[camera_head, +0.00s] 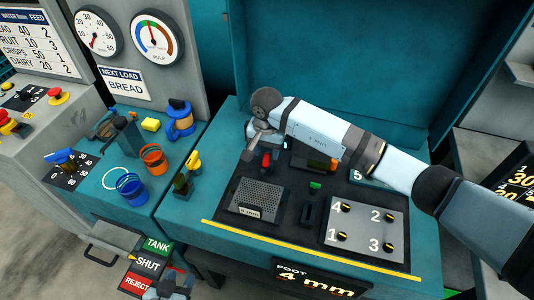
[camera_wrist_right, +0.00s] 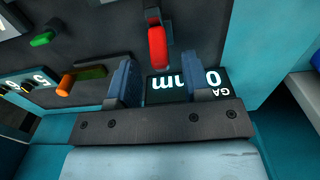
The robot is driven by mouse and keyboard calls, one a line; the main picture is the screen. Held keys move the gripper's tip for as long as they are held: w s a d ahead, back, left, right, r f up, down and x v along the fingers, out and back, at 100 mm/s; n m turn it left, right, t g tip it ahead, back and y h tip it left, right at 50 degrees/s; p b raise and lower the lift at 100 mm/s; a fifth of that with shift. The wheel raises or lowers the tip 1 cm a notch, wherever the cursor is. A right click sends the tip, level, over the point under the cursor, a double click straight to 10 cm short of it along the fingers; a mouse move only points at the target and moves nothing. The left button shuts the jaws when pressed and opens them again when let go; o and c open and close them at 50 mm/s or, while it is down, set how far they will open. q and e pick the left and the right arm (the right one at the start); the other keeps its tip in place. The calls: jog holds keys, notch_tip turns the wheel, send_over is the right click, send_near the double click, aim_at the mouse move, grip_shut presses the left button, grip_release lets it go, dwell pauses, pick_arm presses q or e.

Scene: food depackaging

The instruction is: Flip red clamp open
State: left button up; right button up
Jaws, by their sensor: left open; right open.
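The red clamp (camera_head: 266,162) stands on the dark panel at the back left of the bench, just below my right gripper (camera_head: 257,140). In the right wrist view, the clamp's red handle (camera_wrist_right: 157,48) is centred ahead of the gap between the two blue fingers of my right gripper (camera_wrist_right: 156,84). The fingers are apart with nothing held, and I see no contact with the handle. My left gripper (camera_head: 168,284) is open at the bottom edge, far from the clamp and partly out of frame.
A gauge display (camera_wrist_right: 180,86) lies by the clamp. Cups and valves crowd the left bench. A teal wall rises behind.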

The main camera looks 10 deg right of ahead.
aim_at(267, 153)
pick_arm(q)
jog(key=shift+r, duration=0.15)
pick_arm(e)
jog(key=shift+f, duration=1.5)
pick_arm(q)
jog(key=shift+a, duration=0.1)
pick_arm(e)
jog(key=shift+c, duration=0.3)
grip_shut()
pick_arm(q)
jog(key=shift+f, duration=0.2)
